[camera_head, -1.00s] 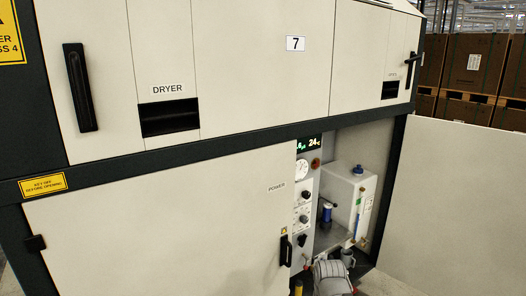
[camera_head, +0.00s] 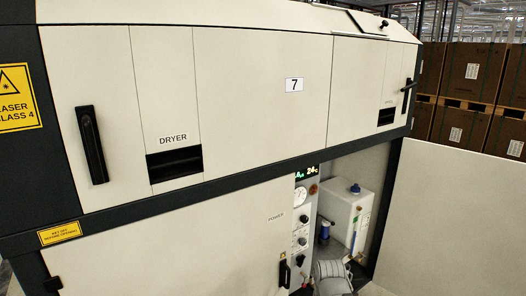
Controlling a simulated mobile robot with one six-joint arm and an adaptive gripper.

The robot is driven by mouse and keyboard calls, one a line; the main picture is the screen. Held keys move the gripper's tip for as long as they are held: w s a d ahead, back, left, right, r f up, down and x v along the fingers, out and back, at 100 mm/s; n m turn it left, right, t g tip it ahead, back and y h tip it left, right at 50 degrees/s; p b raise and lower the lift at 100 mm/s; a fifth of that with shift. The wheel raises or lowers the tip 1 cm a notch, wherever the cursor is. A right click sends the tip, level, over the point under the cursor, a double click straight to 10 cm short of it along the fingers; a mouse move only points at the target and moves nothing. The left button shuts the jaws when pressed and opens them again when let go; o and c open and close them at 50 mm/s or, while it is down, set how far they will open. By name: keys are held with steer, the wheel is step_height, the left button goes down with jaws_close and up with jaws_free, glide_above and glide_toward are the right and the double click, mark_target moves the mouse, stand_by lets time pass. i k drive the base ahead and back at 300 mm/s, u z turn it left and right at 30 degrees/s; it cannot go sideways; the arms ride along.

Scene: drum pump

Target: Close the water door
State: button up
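The water door appears to be the plain pale panel (camera_head: 455,205) swung out at the right. It stands open beside the lower right compartment of the machine. The compartment shows a white tank (camera_head: 343,210) with a blue cap and a blue-topped cylinder (camera_head: 324,232). A grey ringed, rounded shape (camera_head: 333,275) covers the lower front of the opening. It may be part of my arm, but I cannot be sure. I cannot make out any gripper fingers. The door's right part and lower edge run out of the picture.
A control strip (camera_head: 301,225) with a display, gauge and knobs borders the opening's left. A closed lower door (camera_head: 170,255) with a black handle (camera_head: 284,273) is left of it. The upper doors, including the dryer door (camera_head: 165,100), are closed. Stacked brown boxes (camera_head: 470,75) stand behind, right.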

mark_target(455, 225)
steer(key=z, duration=2.25)
steer(key=i, duration=2.15)
steer(key=u, duration=0.05)
